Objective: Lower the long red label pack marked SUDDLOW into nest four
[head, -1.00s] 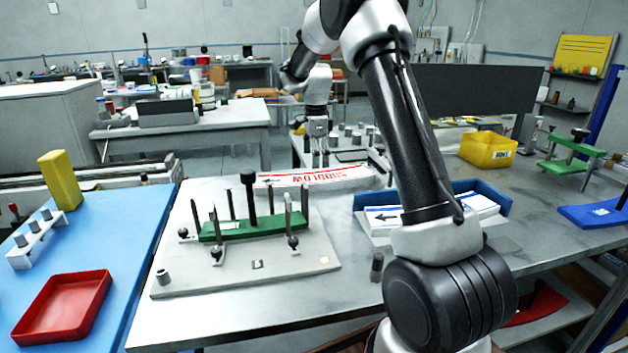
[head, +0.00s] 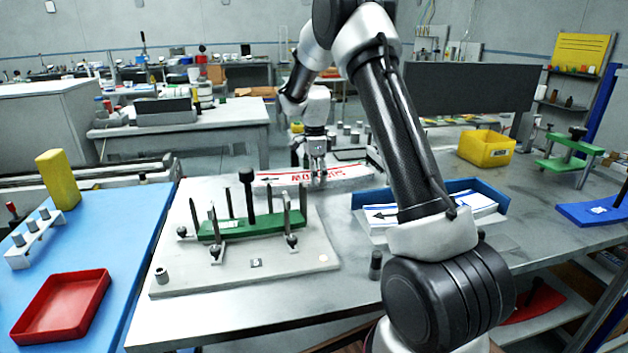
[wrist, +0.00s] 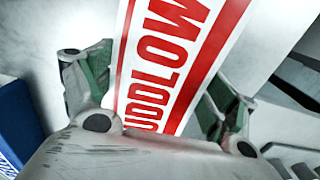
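The long white label pack with red stripes and red lettering (head: 280,177) lies on the grey table behind the pin fixture; its lettering reads UDDLOW in the wrist view (wrist: 165,65). My gripper (head: 318,180) is low over its right half. In the wrist view my gripper's (wrist: 160,95) two fingers stand apart, one on each side of the pack, with small gaps visible. The pale fixture plate (head: 190,282) carries several upright pins and a green bar (head: 240,226). A small marker (head: 257,263) on the plate is too small to read surely. I cannot identify nest four.
A blue tray (head: 470,187) of white packs with arrows stands right of the fixture, partly behind my arm. A yellow bin (head: 487,148) and a green stand (head: 572,147) are farther right. A red tray (head: 62,307) and a yellow block (head: 57,178) sit on the blue surface at left.

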